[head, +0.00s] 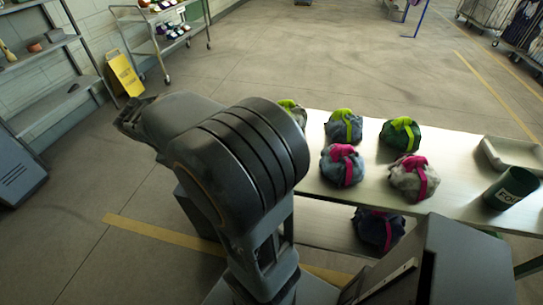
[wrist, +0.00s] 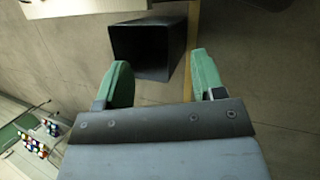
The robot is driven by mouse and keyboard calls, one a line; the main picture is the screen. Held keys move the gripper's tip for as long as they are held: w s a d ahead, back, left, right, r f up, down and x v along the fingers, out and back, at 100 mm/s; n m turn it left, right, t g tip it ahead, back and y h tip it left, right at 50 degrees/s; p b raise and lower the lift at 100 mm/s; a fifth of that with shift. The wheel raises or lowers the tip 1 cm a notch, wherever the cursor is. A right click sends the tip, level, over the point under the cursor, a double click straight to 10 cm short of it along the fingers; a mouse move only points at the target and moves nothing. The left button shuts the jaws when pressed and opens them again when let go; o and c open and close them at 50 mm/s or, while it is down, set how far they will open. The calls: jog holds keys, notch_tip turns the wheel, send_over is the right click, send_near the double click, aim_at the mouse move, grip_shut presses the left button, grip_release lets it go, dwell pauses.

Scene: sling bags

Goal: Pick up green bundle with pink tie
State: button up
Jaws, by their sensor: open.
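Several cloth bundles sit on the metal table (head: 460,160) in the head view. A blue-grey bundle with a pink tie (head: 342,167) and a grey bundle with a pink tie (head: 412,180) are in the front row. A dark green bundle (head: 398,136) has a lime tie. A dark navy bundle with a pink tie (head: 378,230) lies on the shelf below. I see no clearly green bundle with a pink tie; my arm hides part of the table. My gripper (head: 130,115) points left, away from the table. In the wrist view its green fingers (wrist: 162,68) are open and empty.
A blue-grey bundle with a lime tie (head: 342,128) stands behind. A yellow floor sign (head: 125,74) and trolley (head: 165,45) stand back left. A dark bin (wrist: 150,48) lies beyond the fingers.

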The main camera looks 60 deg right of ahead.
jog(key=w+d+f+n+g+h+b, duration=0.15)
jog(key=d+g, duration=0.25)
jog(key=d, duration=0.4)
jog(key=w+d+f+n+g+h, duration=0.15)
jog(key=d+g, duration=0.25)
jog(key=d, duration=0.4)
jog(key=shift+n+h, duration=0.3)
jog(key=shift+h, duration=0.2)
jog(key=shift+d+r+p+x, duration=0.1)
jog(key=shift+r+p+x, duration=0.05)
jog(key=shift+x, duration=3.3)
jog(key=shift+d+r+p+x, duration=0.15)
jog(key=shift+x, duration=3.35)
jog(key=shift+c, duration=0.3)
grip_shut()
